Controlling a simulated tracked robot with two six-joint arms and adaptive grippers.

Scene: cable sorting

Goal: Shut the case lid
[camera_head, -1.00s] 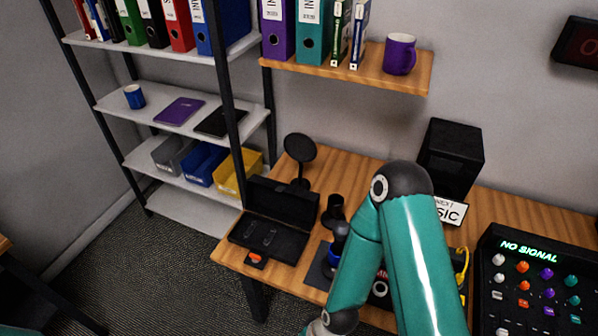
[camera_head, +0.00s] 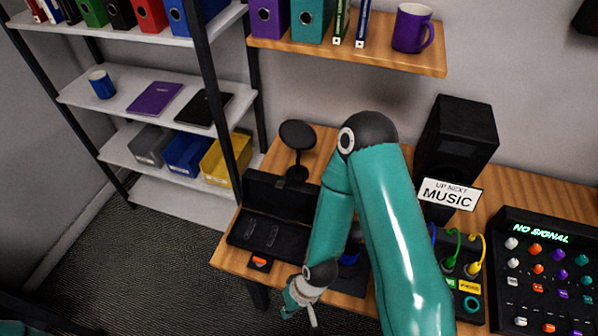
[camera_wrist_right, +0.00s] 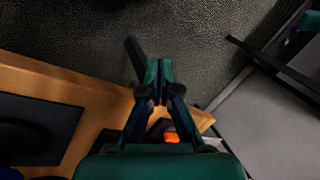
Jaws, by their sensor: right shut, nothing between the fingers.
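The black case (camera_head: 262,237) stands open at the left end of the wooden desk in the head view. Its lid (camera_head: 282,196) stands up at the back edge, and two small dark items lie in its base. An orange-marked latch (camera_head: 260,263) is at the case's front; an orange patch (camera_wrist_right: 171,137) also shows beneath my gripper in the wrist view. My right gripper (camera_head: 303,304) is at the desk's front edge, right of and in front of the case, apart from the lid. In the wrist view its fingers (camera_wrist_right: 158,72) meet, empty. My left gripper is not in view.
A round black stand (camera_head: 298,140) is behind the lid. A speaker (camera_head: 456,145), a music sign (camera_head: 449,194), a cable panel (camera_head: 468,300) and a control board (camera_head: 540,270) are to the right. Open floor (camera_head: 170,270) lies left of the desk.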

